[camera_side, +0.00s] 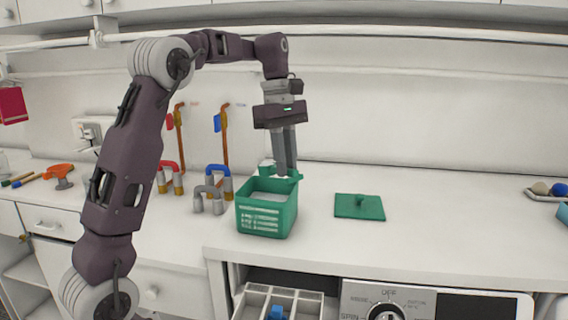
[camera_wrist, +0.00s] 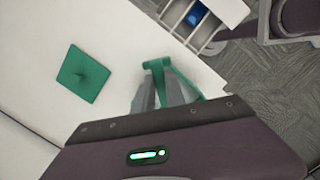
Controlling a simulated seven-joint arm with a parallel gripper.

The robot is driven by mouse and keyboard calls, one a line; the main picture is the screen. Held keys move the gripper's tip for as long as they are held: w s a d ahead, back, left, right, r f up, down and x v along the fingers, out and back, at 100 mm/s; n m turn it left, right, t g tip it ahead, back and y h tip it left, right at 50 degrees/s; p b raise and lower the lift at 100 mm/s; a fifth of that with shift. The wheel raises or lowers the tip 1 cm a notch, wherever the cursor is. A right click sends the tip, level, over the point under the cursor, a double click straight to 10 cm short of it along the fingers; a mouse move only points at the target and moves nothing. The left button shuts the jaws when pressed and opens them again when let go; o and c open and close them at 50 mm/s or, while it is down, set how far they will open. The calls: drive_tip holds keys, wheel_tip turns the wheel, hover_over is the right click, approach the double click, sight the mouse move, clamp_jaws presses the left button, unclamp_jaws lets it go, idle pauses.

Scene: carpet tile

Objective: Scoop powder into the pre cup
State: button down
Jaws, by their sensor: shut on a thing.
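My gripper (camera_side: 286,170) points down over the green box (camera_side: 266,222) on the counter. Its fingers are shut on a small green scoop (camera_side: 268,171), at about the box's rim. The scoop also shows between the fingers in the wrist view (camera_wrist: 155,66), where its bowl is mostly hidden. Pale powder (camera_side: 262,195) shows inside the box. I cannot tell if the scoop holds powder. The open, divided detergent drawer (camera_side: 248,301) is below the counter edge, with a blue insert (camera_side: 277,312) in it. No label shows which compartment is the pre cup.
A green lid (camera_side: 359,207) with a knob lies on the counter right of the box. Red, blue and grey pipe-like pieces (camera_side: 207,200) stand left of the box. The washer panel (camera_side: 430,303) is right of the drawer. The counter behind the lid is clear.

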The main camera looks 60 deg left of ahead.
idle(0.3)
drive_tip(key=s+d+m+g, duration=0.1)
drive_tip(key=s+d+m, duration=0.4)
drive_tip(key=s+d, duration=1)
drive_tip(key=s+d+f+m, duration=0.2)
drive_tip(key=s+d, duration=0.1)
drive_tip(key=s, duration=0.4)
drive_tip(key=s+d+f+m, duration=0.1)
drive_tip(key=s+d+m, duration=0.2)
drive_tip(key=s, duration=0.4)
drive_tip(key=shift+d+f+g, duration=0.4)
drive_tip(key=shift+d, duration=0.15)
